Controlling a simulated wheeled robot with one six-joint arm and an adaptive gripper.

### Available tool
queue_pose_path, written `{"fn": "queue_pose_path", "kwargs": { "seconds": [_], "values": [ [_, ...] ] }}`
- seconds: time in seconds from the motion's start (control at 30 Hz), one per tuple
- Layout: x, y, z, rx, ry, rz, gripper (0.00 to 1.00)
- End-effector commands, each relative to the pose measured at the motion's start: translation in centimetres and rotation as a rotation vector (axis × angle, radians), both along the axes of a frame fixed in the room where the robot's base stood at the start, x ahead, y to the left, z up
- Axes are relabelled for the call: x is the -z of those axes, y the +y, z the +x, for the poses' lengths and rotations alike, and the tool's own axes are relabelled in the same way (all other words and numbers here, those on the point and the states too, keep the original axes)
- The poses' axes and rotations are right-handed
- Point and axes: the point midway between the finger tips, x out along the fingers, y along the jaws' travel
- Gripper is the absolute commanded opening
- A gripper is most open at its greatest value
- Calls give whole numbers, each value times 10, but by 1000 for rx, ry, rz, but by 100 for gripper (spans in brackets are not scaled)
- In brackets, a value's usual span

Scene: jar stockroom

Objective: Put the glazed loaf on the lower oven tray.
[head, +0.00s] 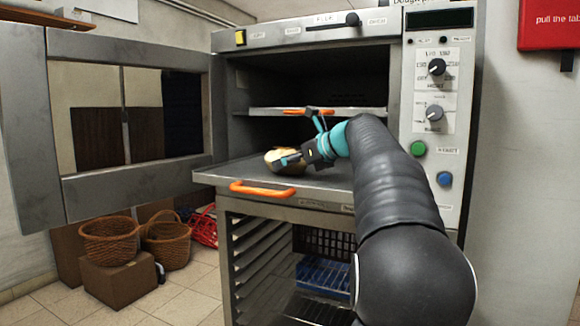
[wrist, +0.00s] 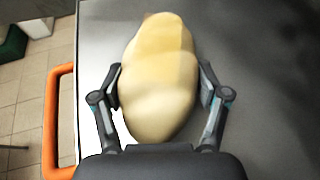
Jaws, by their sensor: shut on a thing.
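The glazed loaf (head: 282,160) is pale golden and oval. In the wrist view the loaf (wrist: 158,75) lies between the two fingers of my gripper (wrist: 160,92), which is shut on its sides. In the head view my gripper (head: 300,157) is at the loaf, over the lower oven tray (head: 230,177). This tray is pulled out and has an orange handle (head: 262,189). The loaf is on or very close to the tray surface; I cannot tell if it touches. My arm hides the tray's right part.
The oven door (head: 130,185) stands open at the left. An upper tray (head: 265,111) with an orange handle sits inside the oven, above the lower one. The control panel (head: 435,110) is at the right. Wicker baskets (head: 108,240) stand at the lower left. The tray's left part is clear.

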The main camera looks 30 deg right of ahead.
Motion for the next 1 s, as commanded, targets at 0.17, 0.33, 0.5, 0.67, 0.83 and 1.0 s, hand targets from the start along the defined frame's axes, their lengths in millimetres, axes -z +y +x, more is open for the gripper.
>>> {"fn": "queue_pose_path", "kwargs": {
  "seconds": [0.17,0.33,0.5,0.67,0.83,1.0],
  "values": [
    [-1,0,0,1,-1,-1,29],
    [2,0,0,0,-1,0,29],
    [2,0,0,0,0,1,99],
    [2,0,0,0,0,1,99],
    [1,0,0,0,0,0,99],
    [-7,-6,-12,1,0,0,99]
  ]
}}
